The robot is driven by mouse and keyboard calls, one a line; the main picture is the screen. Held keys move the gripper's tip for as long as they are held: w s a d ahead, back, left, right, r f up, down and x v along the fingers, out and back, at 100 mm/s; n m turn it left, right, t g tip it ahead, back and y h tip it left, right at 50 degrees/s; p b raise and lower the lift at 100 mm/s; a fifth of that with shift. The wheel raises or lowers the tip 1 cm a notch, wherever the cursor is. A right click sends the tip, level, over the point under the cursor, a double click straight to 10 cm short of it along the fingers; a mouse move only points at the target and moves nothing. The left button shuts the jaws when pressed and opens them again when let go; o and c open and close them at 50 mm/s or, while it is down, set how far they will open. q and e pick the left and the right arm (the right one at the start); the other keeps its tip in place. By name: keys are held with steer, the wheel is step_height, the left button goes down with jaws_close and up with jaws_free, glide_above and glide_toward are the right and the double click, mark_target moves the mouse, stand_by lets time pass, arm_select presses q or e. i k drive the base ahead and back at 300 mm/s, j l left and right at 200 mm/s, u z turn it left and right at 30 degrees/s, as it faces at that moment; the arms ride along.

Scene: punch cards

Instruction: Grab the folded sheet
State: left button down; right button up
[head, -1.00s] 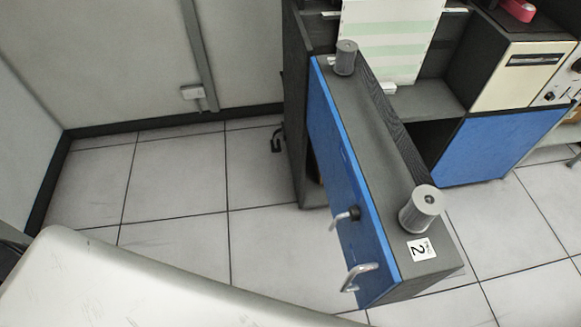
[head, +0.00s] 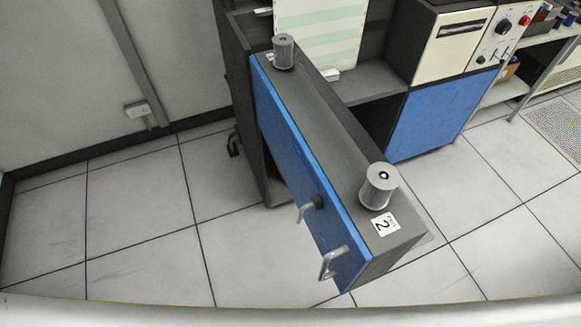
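A sheet with pale green and white stripes (head: 318,30) stands upright at the top of the head view, behind the open blue-fronted unit. Its top is cut off by the picture edge, and I cannot tell from here how it is folded. Neither of my grippers is in view.
The blue-fronted unit (head: 333,145) juts out toward me, with two grey cylinders (head: 284,52) (head: 379,186), metal handles (head: 330,262) and a label "2" (head: 384,224). A cream machine (head: 453,44) stands to the right above a blue panel (head: 438,115).

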mark_target(332, 74)
steer(key=i+l, duration=0.1)
steer(key=l, duration=0.3)
steer(key=i+l, duration=0.15)
steer(key=l, duration=0.25)
steer(key=i+l, duration=0.1)
steer(key=l, duration=0.25)
steer(key=i+l+u, duration=0.1)
steer(key=l, duration=0.5)
steer(key=i+l+u, duration=0.1)
steer(key=l, duration=0.55)
steer(key=i+l+u, duration=0.1)
steer(key=l, duration=0.5)
steer(key=i+l+u, duration=0.15)
steer(key=l, duration=0.5)
